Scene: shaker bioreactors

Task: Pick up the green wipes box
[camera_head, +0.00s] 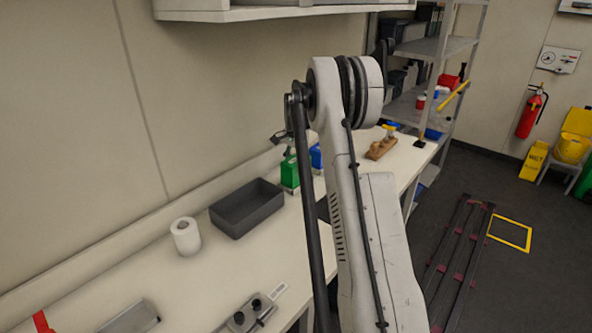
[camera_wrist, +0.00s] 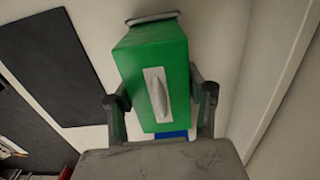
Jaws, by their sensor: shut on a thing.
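The green wipes box (camera_head: 290,172) stands on the white bench beyond the grey bin, partly hidden by my arm in the head view. In the wrist view the green wipes box (camera_wrist: 150,60) fills the space between my two fingers, with a white patch and a grey tuft on its near face. My gripper (camera_wrist: 160,94) is shut on its sides. In the head view only a dark part of the gripper shows above the box. I cannot tell whether the box is clear of the bench.
A blue object (camera_head: 316,157) stands close beside the box, and blue also shows under it in the wrist view (camera_wrist: 172,135). A dark grey bin (camera_head: 246,212) and a white paper roll (camera_head: 186,236) stand on the bench. A wooden rack (camera_head: 381,149) lies farther along.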

